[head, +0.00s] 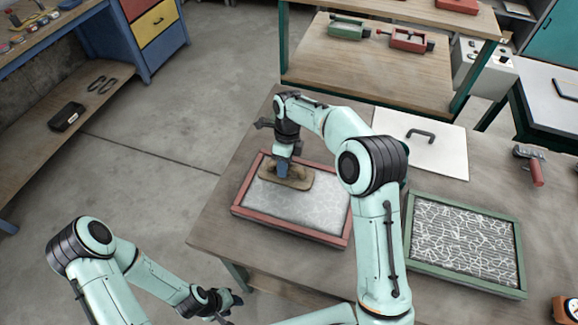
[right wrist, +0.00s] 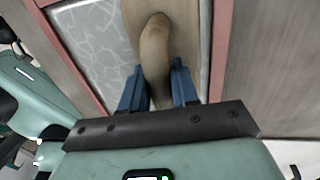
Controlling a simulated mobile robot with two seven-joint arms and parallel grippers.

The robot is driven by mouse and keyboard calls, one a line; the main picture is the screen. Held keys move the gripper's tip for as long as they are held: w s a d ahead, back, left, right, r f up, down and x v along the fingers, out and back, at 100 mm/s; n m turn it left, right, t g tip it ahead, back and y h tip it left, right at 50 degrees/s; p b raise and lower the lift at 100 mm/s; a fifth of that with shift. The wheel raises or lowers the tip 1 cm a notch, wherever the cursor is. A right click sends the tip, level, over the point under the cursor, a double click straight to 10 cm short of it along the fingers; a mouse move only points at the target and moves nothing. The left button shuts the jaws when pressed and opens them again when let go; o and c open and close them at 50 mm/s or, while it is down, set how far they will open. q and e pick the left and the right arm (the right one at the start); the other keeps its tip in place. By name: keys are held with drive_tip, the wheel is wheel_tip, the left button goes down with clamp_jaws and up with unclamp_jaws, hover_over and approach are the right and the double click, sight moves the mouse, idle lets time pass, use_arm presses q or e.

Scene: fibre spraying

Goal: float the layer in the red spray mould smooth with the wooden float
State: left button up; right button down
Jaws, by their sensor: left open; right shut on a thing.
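The red spray mould (head: 290,233) lies on the workbench and holds a pale grey layer (head: 300,208). In the head view the layer looks mostly even; in the right wrist view the layer (right wrist: 92,45) shows fine pale fibre lines. My right gripper (head: 284,165) is shut on the handle of the wooden float (head: 298,183). The handle (right wrist: 153,45) sits between the blue fingers. The float is at the mould's far left part, over the layer; contact is hard to tell. My left gripper (head: 225,302) is open and empty, off the bench at lower left.
A green mould (head: 465,283) with a rougher, stranded layer lies to the right. A white panel with a dark handle (head: 440,155) lies behind. A red-handled tool (head: 534,168) and an orange object (head: 565,309) are at the right. Floor at left is clear.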

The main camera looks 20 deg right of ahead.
sight(305, 176)
drive_tip(key=shift+s+d+f, duration=0.15)
drive_tip(key=shift+d, duration=0.3)
drive_tip(key=shift+s+d+f+b, duration=0.1)
drive_tip(key=shift+s+d+b, duration=0.05)
drive_tip(key=shift+d+b, duration=0.3)
drive_tip(key=shift+s+d, duration=0.5)
drive_tip(key=shift+d, duration=0.15)
drive_tip(key=shift+s+d+b, duration=0.3)
drive_tip(key=shift+s+d, duration=0.15)
drive_tip(key=shift+d, duration=0.15)
drive_tip(key=shift+s+d+b, duration=0.25)
drive_tip(key=shift+s+d, duration=0.15)
drive_tip(key=shift+d, duration=0.2)
drive_tip(key=shift+s+d+b, duration=0.2)
drive_tip(key=shift+s+d, duration=0.2)
drive_tip(key=shift+d, duration=0.2)
drive_tip(key=shift+s+d+b, duration=0.2)
drive_tip(key=shift+s+d, duration=0.15)
drive_tip(key=shift+d, duration=0.25)
drive_tip(key=shift+s+d, duration=0.65)
drive_tip(key=shift+d, duration=0.3)
use_arm(q)
drive_tip(key=shift+g, duration=0.3)
drive_tip(key=s+f, duration=0.4)
drive_tip(key=shift+s+f, duration=0.1)
use_arm(e)
drive_tip(key=shift+r, duration=0.2)
